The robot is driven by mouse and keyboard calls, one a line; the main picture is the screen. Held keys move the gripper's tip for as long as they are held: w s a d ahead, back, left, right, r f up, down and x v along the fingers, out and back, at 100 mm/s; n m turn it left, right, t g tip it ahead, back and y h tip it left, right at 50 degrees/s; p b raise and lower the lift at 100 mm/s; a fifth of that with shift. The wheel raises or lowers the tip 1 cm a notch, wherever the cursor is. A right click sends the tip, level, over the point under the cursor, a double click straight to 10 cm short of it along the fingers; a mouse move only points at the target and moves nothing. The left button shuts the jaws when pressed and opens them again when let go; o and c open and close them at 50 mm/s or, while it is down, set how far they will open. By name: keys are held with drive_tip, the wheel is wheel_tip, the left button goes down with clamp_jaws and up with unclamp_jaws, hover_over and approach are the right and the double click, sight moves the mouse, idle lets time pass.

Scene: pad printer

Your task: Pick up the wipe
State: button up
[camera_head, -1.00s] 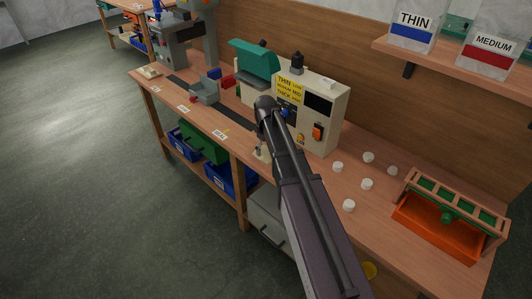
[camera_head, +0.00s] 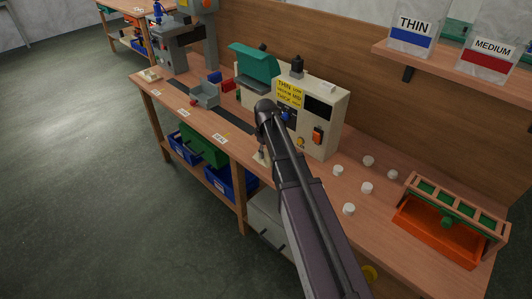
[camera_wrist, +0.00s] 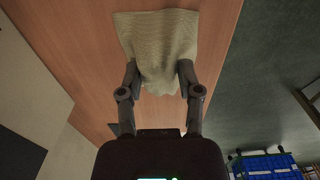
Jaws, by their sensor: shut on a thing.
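The wipe (camera_wrist: 158,40) is a pale cream-green ribbed cloth in the wrist view, on or just above the wooden bench top. My gripper (camera_wrist: 158,78) is shut on the wipe, with one finger at each side of its bunched near end. The far part of the cloth spreads out flat beyond the fingers. In the head view a small pale patch of the wipe (camera_head: 261,158) shows beside my gripper (camera_head: 262,150) near the bench's front edge; my arm hides much of that spot. I cannot tell whether the cloth is clear of the bench.
The cream pad printer (camera_head: 322,118) with its yellow label stands right behind my arm. Several white caps (camera_head: 338,170) lie to the right, near an orange tray (camera_head: 432,238) with a green rack. A shelf (camera_head: 450,66) holds bins marked THIN and MEDIUM. Blue bins (camera_head: 218,181) sit below the bench.

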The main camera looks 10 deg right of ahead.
drive_tip(key=shift+r+p, duration=1.3)
drive_tip(key=shift+r, duration=0.05)
drive_tip(key=s+d, duration=0.3)
drive_tip(key=s, duration=0.1)
drive_tip(key=s+d+r+p, duration=0.1)
drive_tip(key=s+d, duration=0.2)
drive_tip(key=s, duration=0.1)
drive_tip(key=s+d+r+p, duration=0.1)
drive_tip(key=s+d, duration=0.2)
drive_tip(key=s, duration=0.1)
drive_tip(key=shift+s+d+r, duration=0.1)
drive_tip(key=shift+s+d, duration=0.25)
drive_tip(key=shift+s, duration=0.05)
drive_tip(key=o, duration=0.4)
drive_tip(key=c, duration=0.5)
